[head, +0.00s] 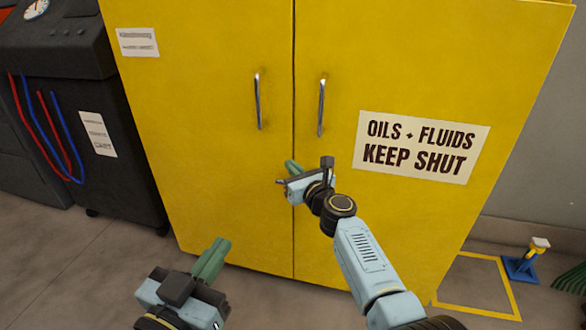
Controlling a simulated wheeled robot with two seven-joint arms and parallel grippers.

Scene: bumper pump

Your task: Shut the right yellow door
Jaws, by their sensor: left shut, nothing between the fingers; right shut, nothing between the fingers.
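The right yellow door (430,75) carries a sign reading "OILS + FLUIDS KEEP SHUT" and a vertical metal handle (321,108) near its left edge. It looks flush with the left yellow door (200,120), with only a thin dark seam between them. My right gripper (292,168) is shut and empty, in front of the seam below the handles. Whether it touches the door cannot be told. My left gripper (212,258) is shut and empty, low in front of the left door's bottom edge.
A dark machine (70,110) with a gauge and red and blue hoses stands left of the cabinet. A blue stand (524,262) and a green coiled thing (572,280) are on the floor at right, near a yellow floor outline (505,285). Floor at lower left is clear.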

